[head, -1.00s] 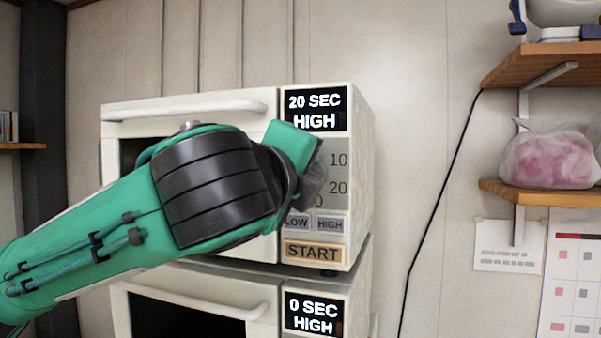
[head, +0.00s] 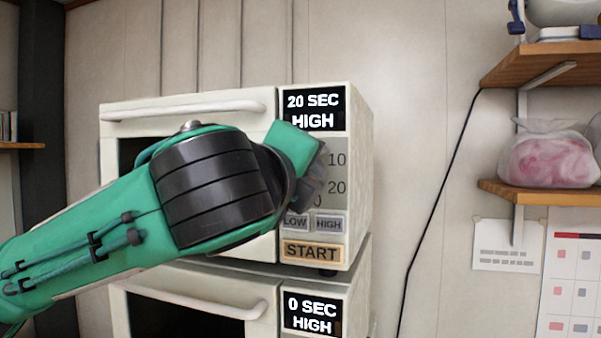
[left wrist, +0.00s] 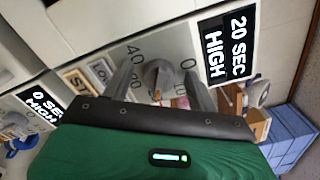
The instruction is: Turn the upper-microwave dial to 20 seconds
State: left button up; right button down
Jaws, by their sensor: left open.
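The upper microwave (head: 356,180) has a display (head: 313,108) that reads 20 SEC HIGH. Its dial (left wrist: 158,78) shows in the left wrist view on the panel with printed numbers around it; in the head view my arm hides it. My left gripper (left wrist: 163,82) is open, with one finger on each side of the dial. I cannot tell whether the fingers touch it. In the head view the gripper (head: 314,178) is in front of the dial area. My right gripper is not in view.
The lower microwave (head: 345,300) sits below, its display reading 0 SEC HIGH. LOW, HIGH and START (head: 312,251) buttons lie under the dial. Wooden shelves (head: 545,197) with a plastic bag (head: 550,158) stand to the right. A black cable (head: 440,190) hangs on the wall.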

pick_arm(q)
jog(key=b+v, duration=0.5)
jog(key=v, duration=0.8)
jog(key=shift+s+b, duration=0.35)
jog(key=shift+a, duration=0.15)
